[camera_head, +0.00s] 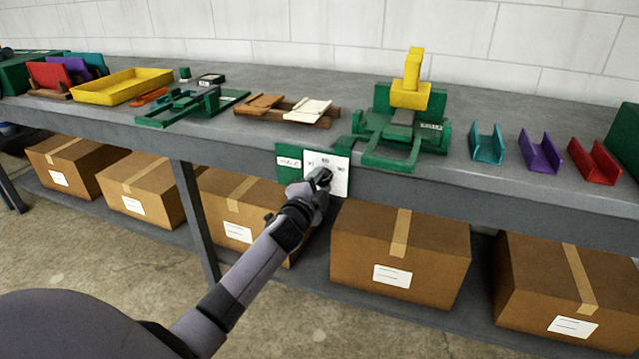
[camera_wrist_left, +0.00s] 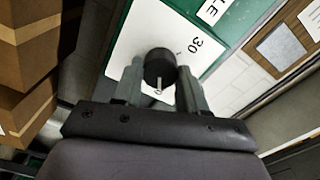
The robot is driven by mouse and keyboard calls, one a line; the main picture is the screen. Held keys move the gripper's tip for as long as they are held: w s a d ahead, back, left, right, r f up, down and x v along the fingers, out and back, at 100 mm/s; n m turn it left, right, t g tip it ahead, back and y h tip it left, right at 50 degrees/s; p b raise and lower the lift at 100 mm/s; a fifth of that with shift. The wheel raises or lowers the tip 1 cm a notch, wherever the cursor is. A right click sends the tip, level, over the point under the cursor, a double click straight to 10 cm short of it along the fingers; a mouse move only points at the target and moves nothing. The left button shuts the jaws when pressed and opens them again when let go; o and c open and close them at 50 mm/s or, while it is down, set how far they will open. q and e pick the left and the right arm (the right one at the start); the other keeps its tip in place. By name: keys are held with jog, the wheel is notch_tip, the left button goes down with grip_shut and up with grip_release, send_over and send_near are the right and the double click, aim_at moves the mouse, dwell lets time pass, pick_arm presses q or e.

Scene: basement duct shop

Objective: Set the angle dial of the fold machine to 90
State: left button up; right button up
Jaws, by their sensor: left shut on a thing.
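The fold machine (camera_head: 385,135) is green with a yellow upright handle and stands near the bench edge. A green panel (camera_head: 287,152) with a white dial plate (camera_head: 341,188) hangs on the bench front, left of and below it. My left gripper (camera_head: 322,180) is at this plate, shut on the dial's black knob. In the left wrist view the knob (camera_wrist_left: 157,66) sits between the two fingers (camera_wrist_left: 160,82). Its white line points down toward the palm. The number 30 (camera_wrist_left: 193,43) and its tick lie upper right of the knob. The other numbers are hidden or unreadable. My right gripper is not in view.
The grey bench (camera_head: 230,140) carries a yellow tray (camera_head: 122,87), another green device (camera_head: 185,104) and teal, purple and red channels (camera_head: 486,145). Cardboard boxes (camera_head: 400,250) stand on the shelf below. Open floor lies in front.

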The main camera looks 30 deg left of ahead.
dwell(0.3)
pick_arm(q)
jog(key=o, duration=1.1)
jog(key=shift+c, duration=0.2)
jog(key=v, duration=0.7)
jog(key=shift+p, duration=0.45)
jog(key=shift+s, duration=0.1)
